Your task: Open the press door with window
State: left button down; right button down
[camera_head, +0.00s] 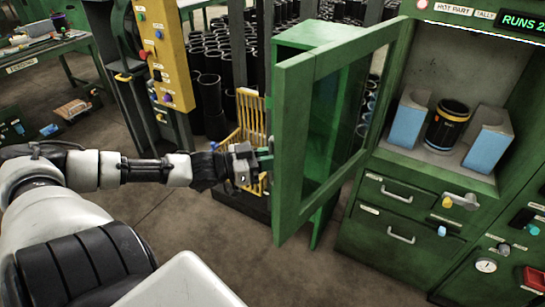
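The press door (292,150), a green frame around a clear window, stands swung open on the left side of the press (400,215). The lit press opening to its right is uncovered. Inside it a black sleeve with an orange band (447,127) stands between two pale blue-sided blocks (408,120) (488,140). My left gripper (263,160) is at the door's outer left edge, at mid height. The door edge and a small green part hide its fingertips, so I cannot tell if it grips anything. My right gripper is not in view.
A yellow control post (160,50) stands behind my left arm. A yellow wire basket (248,130) is just behind the gripper. Many black sleeves (210,95) stand at the back. Drawers (400,215) with handles lie below the opening. The floor in front is clear.

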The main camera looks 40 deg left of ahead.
pick_arm(q)
jog(key=shift+r, duration=0.15)
jog(key=c, duration=1.5)
grip_release()
jog(key=shift+w, duration=0.1)
jog(key=o, duration=0.4)
jog(key=shift+w+d, duration=0.15)
jog(key=p+v, duration=0.7)
jog(key=v, duration=0.4)
